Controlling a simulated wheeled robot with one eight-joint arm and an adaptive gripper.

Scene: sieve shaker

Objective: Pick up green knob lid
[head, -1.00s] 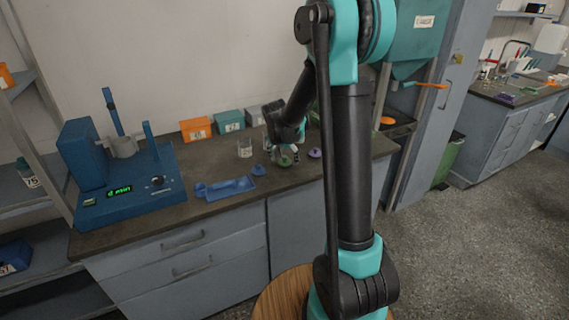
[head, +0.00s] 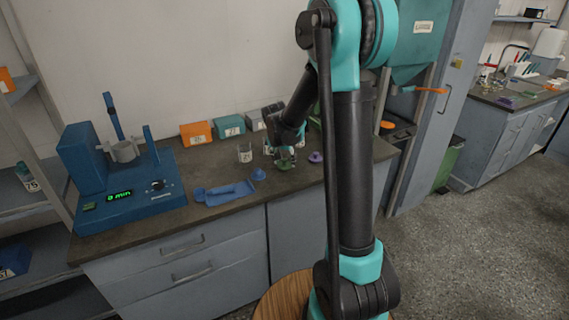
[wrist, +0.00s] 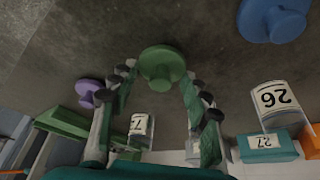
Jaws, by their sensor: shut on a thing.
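The green knob lid (head: 284,164) is at the front middle of the bench, under my gripper (head: 284,153). In the wrist view the round green lid (wrist: 162,62) sits between the two fingertips of my gripper (wrist: 160,82), with its knob toward the camera. My gripper is shut on the lid, the fingers on either side of it. Whether the lid touches the bench or hangs just above it, I cannot tell.
A purple lid (head: 316,157) lies to the right and a blue lid (head: 258,174) to the left. A clear labelled jar (head: 245,153), blue tray (head: 225,192), blue shaker (head: 125,175) and orange (head: 196,133) and teal (head: 229,127) boxes stand on the bench.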

